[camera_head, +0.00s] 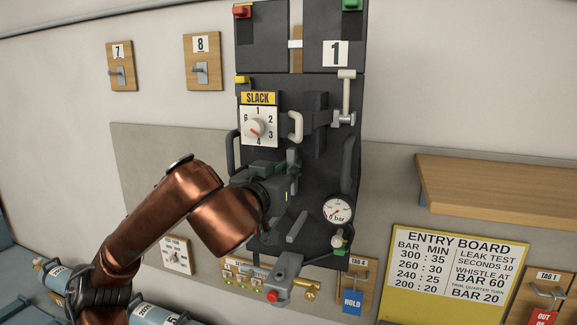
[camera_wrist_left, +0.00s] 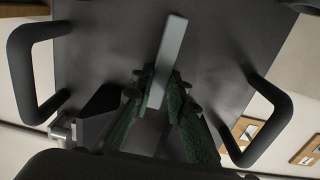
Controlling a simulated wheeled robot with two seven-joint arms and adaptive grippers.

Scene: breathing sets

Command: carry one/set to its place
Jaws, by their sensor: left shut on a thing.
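Set one (camera_head: 275,50) is a tall dark plate marked 1, standing upright in front of the wall. It carries a SLACK dial (camera_head: 256,128), a round gauge (camera_head: 337,210) reading near 0 bar, and side handles. My left gripper (camera_head: 281,168) is at the middle of the plate, its fingertips partly hidden by its own body. In the left wrist view its green-padded fingers (camera_wrist_left: 160,88) are shut around a pale grey bar (camera_wrist_left: 170,45) on the dark plate (camera_wrist_left: 220,50). My right gripper is not in view.
Hook boards 7 (camera_head: 121,66) and 8 (camera_head: 202,62) hang empty at upper left. A wooden shelf (camera_head: 500,190) juts out at right above the yellow entry board (camera_head: 448,275). A HOLD tag (camera_head: 352,302) hangs below the set. Blue cylinders (camera_head: 150,312) lie at lower left.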

